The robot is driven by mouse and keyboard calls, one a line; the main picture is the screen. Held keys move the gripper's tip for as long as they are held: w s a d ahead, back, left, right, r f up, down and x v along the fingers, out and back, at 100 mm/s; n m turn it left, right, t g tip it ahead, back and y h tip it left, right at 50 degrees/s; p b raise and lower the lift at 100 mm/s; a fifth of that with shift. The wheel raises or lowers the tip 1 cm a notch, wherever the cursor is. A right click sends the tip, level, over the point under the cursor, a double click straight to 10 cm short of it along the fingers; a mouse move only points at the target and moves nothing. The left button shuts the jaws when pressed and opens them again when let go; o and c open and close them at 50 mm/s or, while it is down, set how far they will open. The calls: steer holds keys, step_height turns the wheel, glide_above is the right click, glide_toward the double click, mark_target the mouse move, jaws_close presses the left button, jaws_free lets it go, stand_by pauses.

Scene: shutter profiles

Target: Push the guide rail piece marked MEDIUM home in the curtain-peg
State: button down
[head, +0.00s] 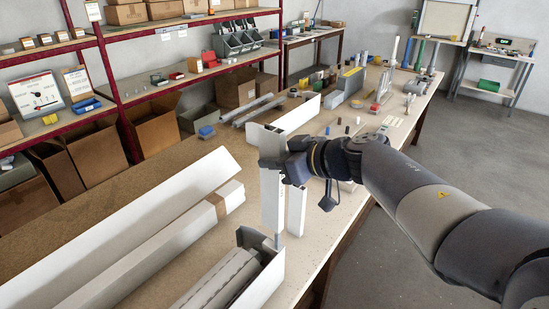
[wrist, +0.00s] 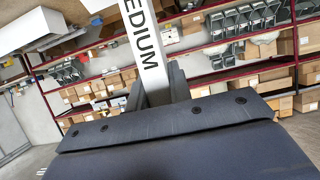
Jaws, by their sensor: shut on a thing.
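The guide rail piece marked MEDIUM is a long white strip (head: 271,205), upright in my gripper (head: 274,163). In the wrist view the strip (wrist: 143,40) shows the black letters "EDIUM"; the first letter is cut off. My gripper is shut on it, and its grey fingers also show in the wrist view (wrist: 160,88). The strip's lower end is close to a small grey upright part (head: 279,241) at the end of an open white box. I cannot tell whether they touch or whether that part is the curtain-peg.
The open white box (head: 268,284) holds grey shutter profiles (head: 222,280). Long white profiles (head: 140,240) lie on the bench at left. Another white upright piece (head: 297,210) stands just right of the strip. Small parts and tools crowd the bench's far end.

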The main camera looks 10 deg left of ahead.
mark_target(282, 187)
steer(key=shift+f+b, duration=1.35)
steer(key=shift+f, duration=2.3)
steer(key=c, duration=1.2)
jaws_free()
steer(key=v, duration=1)
steer(key=shift+s+d+r, duration=0.15)
steer(key=shift+d, duration=0.2)
